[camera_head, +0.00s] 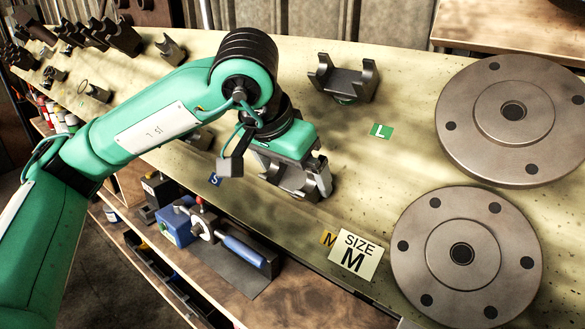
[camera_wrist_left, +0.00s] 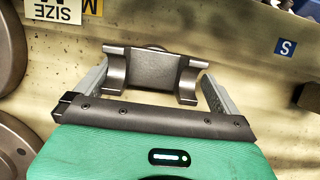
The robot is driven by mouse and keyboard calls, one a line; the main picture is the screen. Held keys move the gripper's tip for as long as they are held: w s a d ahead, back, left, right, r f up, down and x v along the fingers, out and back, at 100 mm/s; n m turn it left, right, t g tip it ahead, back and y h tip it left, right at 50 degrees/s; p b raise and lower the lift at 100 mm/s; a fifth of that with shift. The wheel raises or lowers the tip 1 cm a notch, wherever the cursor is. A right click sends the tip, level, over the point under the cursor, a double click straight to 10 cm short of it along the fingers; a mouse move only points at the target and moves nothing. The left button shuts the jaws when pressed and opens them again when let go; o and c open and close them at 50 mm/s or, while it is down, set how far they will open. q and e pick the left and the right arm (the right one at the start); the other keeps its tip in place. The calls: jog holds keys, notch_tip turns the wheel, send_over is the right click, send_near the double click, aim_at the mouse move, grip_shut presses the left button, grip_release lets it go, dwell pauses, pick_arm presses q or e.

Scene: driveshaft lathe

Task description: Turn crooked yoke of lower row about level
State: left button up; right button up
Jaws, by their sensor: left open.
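A grey metal yoke (camera_head: 322,184) of the lower row sits on the pale bench, partly hidden by my left gripper (camera_head: 296,176) in the head view. In the left wrist view the yoke (camera_wrist_left: 150,72) lies between the two fingers of my open left gripper (camera_wrist_left: 155,72). Its two prongs point back toward the palm, and it looks slightly turned against the palm edge. The left finger is close to it; a small gap shows at the right finger. Contact cannot be told. My right gripper is not in view.
Another yoke (camera_head: 345,80) stands behind, near the green L tag (camera_head: 381,131). Two large flanges (camera_head: 415,245) lie at right, beside the SIZE M card (camera_head: 356,255). A blue S tag (camera_head: 215,180) is left of the gripper. A blue-handled tool (camera_head: 243,250) lies on the lower shelf.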

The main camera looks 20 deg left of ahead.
pick_arm(q)
jog(key=shift+s+d+r, duration=0.1)
jog(key=shift+r, duration=0.1)
jog(key=b+v, duration=0.4)
jog(key=v, duration=0.9)
jog(key=shift+a+r, duration=0.2)
